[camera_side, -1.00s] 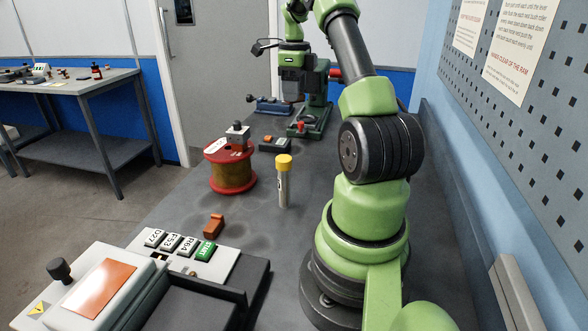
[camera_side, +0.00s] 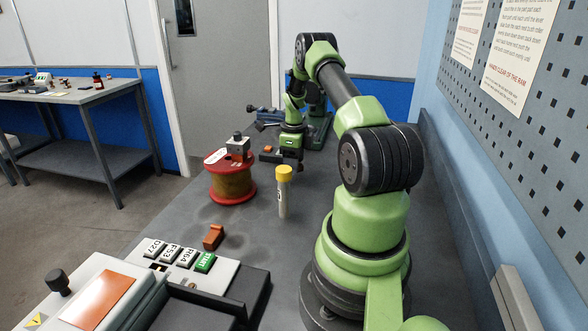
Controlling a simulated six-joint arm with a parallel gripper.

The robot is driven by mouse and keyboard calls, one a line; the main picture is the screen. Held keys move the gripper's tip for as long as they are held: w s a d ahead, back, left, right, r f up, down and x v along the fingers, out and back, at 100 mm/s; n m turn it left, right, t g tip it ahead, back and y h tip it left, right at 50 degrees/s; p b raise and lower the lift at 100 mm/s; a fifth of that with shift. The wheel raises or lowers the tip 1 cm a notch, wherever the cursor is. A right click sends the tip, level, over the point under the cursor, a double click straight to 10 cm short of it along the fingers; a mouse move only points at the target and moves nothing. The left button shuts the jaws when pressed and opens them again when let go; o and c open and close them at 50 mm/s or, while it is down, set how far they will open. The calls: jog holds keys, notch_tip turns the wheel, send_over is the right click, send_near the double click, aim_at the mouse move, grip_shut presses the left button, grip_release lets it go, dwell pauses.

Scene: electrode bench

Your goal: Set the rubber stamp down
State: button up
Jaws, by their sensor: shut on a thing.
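My gripper (camera_side: 298,163) is low over the far part of the bench, beside a small dark box with orange on top (camera_side: 270,155). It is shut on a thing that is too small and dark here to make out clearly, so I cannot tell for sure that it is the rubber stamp. I cannot tell whether the held thing touches the bench or the box. A small grey block with a black knob (camera_side: 238,147) stands on the red-flanged spool (camera_side: 232,187), apart from my gripper.
A yellow-capped tube (camera_side: 284,192) stands upright nearer the camera. An orange-brown block (camera_side: 213,237) lies near the keyed panel (camera_side: 176,257). Bare bench surrounds the tube.

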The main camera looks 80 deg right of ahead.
jog(key=shift+f, duration=1.25)
jog(key=o, duration=0.9)
jog(key=shift+f, duration=0.1)
jog(key=shift+o, duration=0.2)
